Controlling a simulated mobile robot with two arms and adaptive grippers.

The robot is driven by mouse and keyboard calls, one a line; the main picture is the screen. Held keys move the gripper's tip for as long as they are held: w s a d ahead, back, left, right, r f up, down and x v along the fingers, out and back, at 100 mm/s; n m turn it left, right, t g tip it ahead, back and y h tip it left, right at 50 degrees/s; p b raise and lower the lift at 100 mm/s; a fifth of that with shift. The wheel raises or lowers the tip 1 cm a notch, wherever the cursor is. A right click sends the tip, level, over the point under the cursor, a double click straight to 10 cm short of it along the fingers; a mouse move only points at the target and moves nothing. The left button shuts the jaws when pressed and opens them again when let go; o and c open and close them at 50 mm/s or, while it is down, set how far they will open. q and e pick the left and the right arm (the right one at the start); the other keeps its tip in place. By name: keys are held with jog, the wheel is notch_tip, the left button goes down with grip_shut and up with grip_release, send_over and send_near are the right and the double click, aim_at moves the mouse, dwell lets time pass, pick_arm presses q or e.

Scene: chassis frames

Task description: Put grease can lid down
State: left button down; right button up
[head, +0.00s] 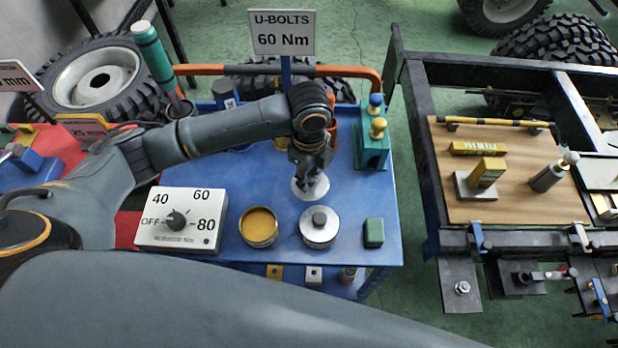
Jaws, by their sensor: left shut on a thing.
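My left gripper (309,174) points down over the blue cart top, shut on a round pale metal lid (318,189). The fingers hide the lid's middle, and I cannot tell whether it touches the cart top or hangs just above it. The open grease can (258,228), with yellow-brown grease showing, stands in front and to the left of the lid. My right gripper is not in view.
The control box with a dial (181,220) stands left of the open can. A small green block (373,233) lies right of the silver can. A green stand with blue and yellow knobs (373,147) stands behind right. The blue cart top (356,197) is bare right of the lid.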

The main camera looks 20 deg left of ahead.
pick_arm(q)
jog(key=shift+w+a+f, duration=0.15)
jog(key=shift+w+f, duration=0.25)
jog(key=shift+f, duration=0.15)
jog(key=shift+w+a+f, duration=0.15)
jog(key=shift+w+f, duration=0.25)
jog(key=shift+f, duration=0.1)
notch_tip(320, 180, down, 3)
jog(key=shift+p, duration=0.45)
jog(key=shift+f, duration=0.1)
jog(key=c, duration=1.1)
grip_release()
jog(key=shift+f, duration=0.15)
jog(key=shift+o, duration=0.2)
notch_tip(320, 180, up, 12)
jog(key=shift+r+b, duration=0.2)
jog(key=shift+b, duration=0.45)
